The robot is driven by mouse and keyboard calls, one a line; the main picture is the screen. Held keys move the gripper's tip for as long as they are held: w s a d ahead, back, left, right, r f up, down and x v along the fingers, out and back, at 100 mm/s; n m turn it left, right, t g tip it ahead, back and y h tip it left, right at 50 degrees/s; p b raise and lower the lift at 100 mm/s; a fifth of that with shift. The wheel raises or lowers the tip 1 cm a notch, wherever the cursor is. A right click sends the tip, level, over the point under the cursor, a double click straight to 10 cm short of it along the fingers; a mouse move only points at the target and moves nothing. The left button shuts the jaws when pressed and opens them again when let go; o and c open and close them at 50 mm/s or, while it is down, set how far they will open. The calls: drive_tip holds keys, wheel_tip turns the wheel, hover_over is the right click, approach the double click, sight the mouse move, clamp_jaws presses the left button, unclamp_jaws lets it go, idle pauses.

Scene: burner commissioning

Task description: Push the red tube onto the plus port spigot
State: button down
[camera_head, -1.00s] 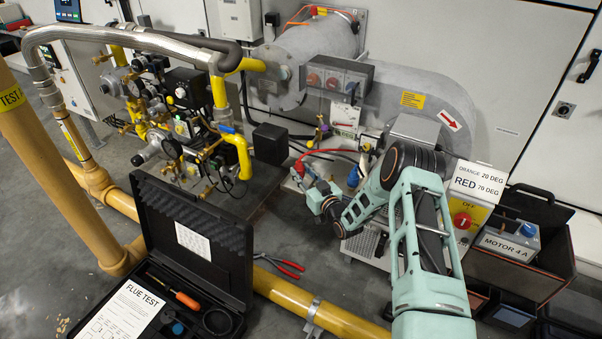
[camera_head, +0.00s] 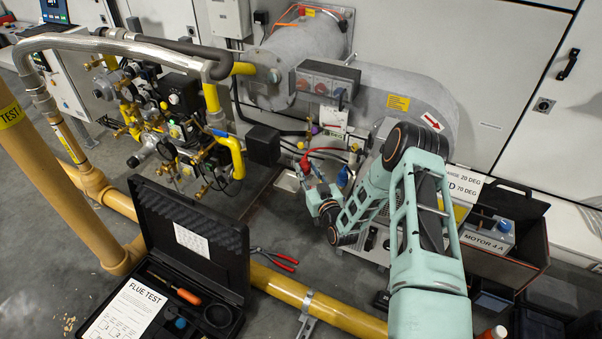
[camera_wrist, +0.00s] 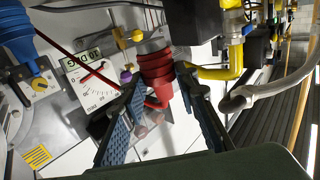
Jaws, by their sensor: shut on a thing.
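The red tube (camera_head: 326,150) arches from the burner's small fittings down to my gripper (camera_head: 306,178). In the wrist view my gripper (camera_wrist: 160,75) has its two blue-padded fingers closed on either side of a ribbed red end piece (camera_wrist: 155,66), and a red bend shows below it. A dial gauge (camera_wrist: 92,84) with a red needle is left of the fingers. A brass fitting (camera_wrist: 138,35) and a purple cap (camera_wrist: 126,76) are close to the red piece. I cannot tell which fitting is the plus port spigot, or whether the tube touches it.
A blue fitting (camera_head: 342,177) stands right of my gripper. Yellow gas pipework (camera_head: 232,155) is to the left. An open black case (camera_head: 205,225), red-handled pliers (camera_head: 275,258) and a yellow floor pipe (camera_head: 285,287) lie in front. A motor box (camera_head: 488,237) is at right.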

drive_tip(key=w+d+f+m+h+p, duration=0.1)
drive_tip(key=w+d+m+h+p, duration=0.3)
drive_tip(key=w+d+h, duration=0.2)
drive_tip(key=shift+w+d+f, duration=0.15)
drive_tip(key=shift+w+d, duration=0.1)
drive_tip(key=shift+w, duration=0.2)
wheel_tip(320, 180, down, 5)
drive_tip(key=b, duration=0.5)
drive_tip(key=shift+f, duration=0.1)
drive_tip(key=shift+f+b, duration=1.5)
drive_tip(key=shift+b, duration=0.15)
drive_tip(key=c, duration=1.4)
unclamp_jaws()
drive_tip(key=shift+c, duration=0.2)
